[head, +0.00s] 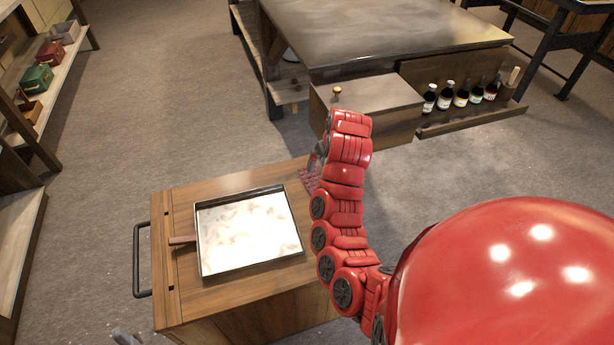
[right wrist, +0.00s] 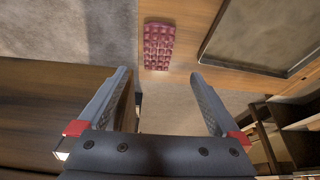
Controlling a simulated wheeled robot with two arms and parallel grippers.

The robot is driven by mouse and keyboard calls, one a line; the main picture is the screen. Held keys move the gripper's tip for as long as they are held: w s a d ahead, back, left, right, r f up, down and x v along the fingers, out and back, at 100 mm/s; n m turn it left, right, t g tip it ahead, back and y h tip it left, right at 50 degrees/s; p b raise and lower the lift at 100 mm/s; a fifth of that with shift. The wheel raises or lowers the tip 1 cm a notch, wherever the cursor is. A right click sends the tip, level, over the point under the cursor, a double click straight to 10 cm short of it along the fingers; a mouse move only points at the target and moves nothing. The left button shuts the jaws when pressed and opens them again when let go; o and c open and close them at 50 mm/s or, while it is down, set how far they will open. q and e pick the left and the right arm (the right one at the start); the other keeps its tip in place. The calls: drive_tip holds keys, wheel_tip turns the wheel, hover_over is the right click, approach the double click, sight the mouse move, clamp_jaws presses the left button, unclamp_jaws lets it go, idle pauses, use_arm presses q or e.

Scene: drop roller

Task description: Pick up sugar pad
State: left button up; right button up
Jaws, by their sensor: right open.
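The sugar pad is a dark red, quilted rectangle (head: 307,181) on the right edge of the wooden cart top, partly hidden by my red right arm in the head view. In the right wrist view the sugar pad (right wrist: 158,46) lies flat on the wood, beyond the fingertips. My right gripper (right wrist: 159,73) is open and empty, with the pad roughly in line with the gap between its fingers, not between them. In the head view my right gripper (head: 314,160) is mostly hidden behind the arm. A grey tip (head: 124,337) at the bottom edge seems to be my left gripper.
A tray (head: 201,240) with pale contents sits on the wooden cart (head: 180,295), left of the pad. A large table (head: 400,60), a drawer box (head: 385,92) and a rack of several bottles (head: 461,95) stand behind. Shelves (head: 50,80) stand at left.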

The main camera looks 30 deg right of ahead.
wheel_tip(320, 180, down, 4)
drive_tip(key=b, duration=0.8)
approach(316, 184)
drive_tip(key=shift+x, duration=4)
drive_tip(key=shift+c, duration=0.3)
drive_tip(key=c, duration=1.2)
drive_tip(key=shift+s+r, duration=0.1)
drive_tip(key=shift+r, duration=0.05)
